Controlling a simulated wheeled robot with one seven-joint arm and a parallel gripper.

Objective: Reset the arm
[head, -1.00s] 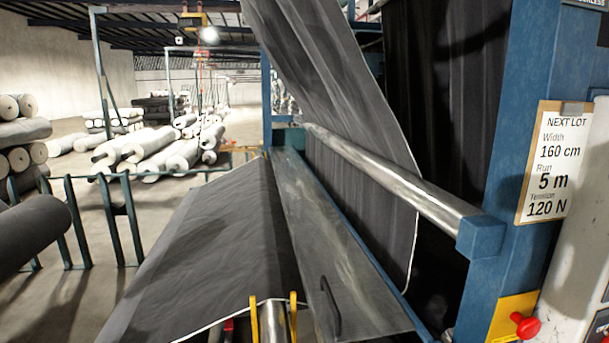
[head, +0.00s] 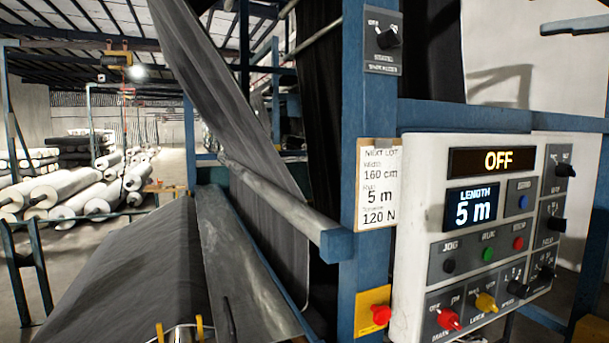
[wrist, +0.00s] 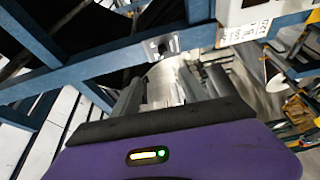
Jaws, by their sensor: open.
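My gripper (wrist: 172,84) shows in the wrist view, with its purple body at the bottom and two grey fingers reaching up, spread apart. Nothing shows held between them. The blue machine frame and a small dark switch plate (wrist: 164,46) lie beyond the fingertips. The wrist picture is tilted. My arm and gripper do not show in the head view.
In the head view, a white control panel (head: 408,250) reads OFF and LENGTH 5 m. A lot card (head: 377,185) hangs on the blue post (head: 355,90). A red button (head: 381,314) sits below. Grey cloth (head: 140,265) and a steel roller (head: 270,200) are at left.

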